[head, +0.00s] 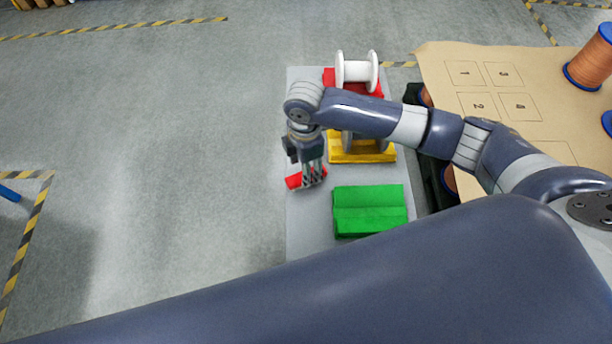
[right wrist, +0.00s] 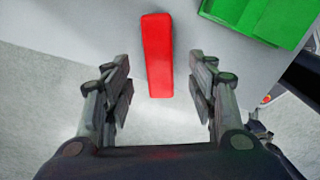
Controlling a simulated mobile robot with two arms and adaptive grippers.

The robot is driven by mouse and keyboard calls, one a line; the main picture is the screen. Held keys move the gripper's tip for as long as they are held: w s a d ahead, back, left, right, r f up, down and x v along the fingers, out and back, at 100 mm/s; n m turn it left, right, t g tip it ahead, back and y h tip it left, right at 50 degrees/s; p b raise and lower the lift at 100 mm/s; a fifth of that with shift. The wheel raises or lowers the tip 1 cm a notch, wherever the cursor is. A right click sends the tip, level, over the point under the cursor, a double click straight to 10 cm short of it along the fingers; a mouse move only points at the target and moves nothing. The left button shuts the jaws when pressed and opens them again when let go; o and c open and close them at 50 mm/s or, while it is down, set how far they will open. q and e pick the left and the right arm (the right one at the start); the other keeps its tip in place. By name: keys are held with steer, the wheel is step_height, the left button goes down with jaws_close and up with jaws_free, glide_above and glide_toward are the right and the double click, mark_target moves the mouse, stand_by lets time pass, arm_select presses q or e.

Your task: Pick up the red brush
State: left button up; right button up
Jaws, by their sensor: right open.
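The red brush (head: 304,179) lies on the grey table (head: 308,225) near its left edge, partly hidden by my right gripper in the head view. My right gripper (head: 313,182) points down over it. In the right wrist view the red brush (right wrist: 157,55) lies lengthwise between the lines of the two open fingers (right wrist: 162,95). The fingers stand apart on either side of its near end, and no contact shows. My left gripper is not in either view.
A green block (head: 369,211) sits right of the brush. Behind are a yellow stand (head: 362,150) and a white spool (head: 357,70) on a red stand. A brown table (head: 450,75) with numbered squares and copper spools (head: 592,65) stands at right.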

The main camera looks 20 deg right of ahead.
step_height(320, 180, down, 4)
steer(key=shift+w+d+f, duration=0.1)
steer(key=shift+d+f, duration=0.05)
steer(key=shift+f, duration=0.05)
steer(key=shift+c, duration=0.7)
steer(key=c, duration=1)
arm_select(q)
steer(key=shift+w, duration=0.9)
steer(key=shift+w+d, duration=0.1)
arm_select(e)
steer(key=shift+r, duration=0.2)
steer(key=shift+r, duration=0.25)
steer(key=r, duration=0.3)
steer(key=shift+s, duration=0.4)
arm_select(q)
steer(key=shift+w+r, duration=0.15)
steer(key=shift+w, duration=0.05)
arm_select(e)
steer(key=s+a, duration=0.1)
steer(key=s, duration=0.3)
steer(key=s+a+r, duration=0.1)
steer(key=s+a, duration=0.1)
steer(key=s, duration=0.3)
steer(key=s+a, duration=0.2)
steer(key=s, duration=0.3)
steer(key=shift+s+a+r, duration=0.15)
steer(key=shift+a, duration=0.05)
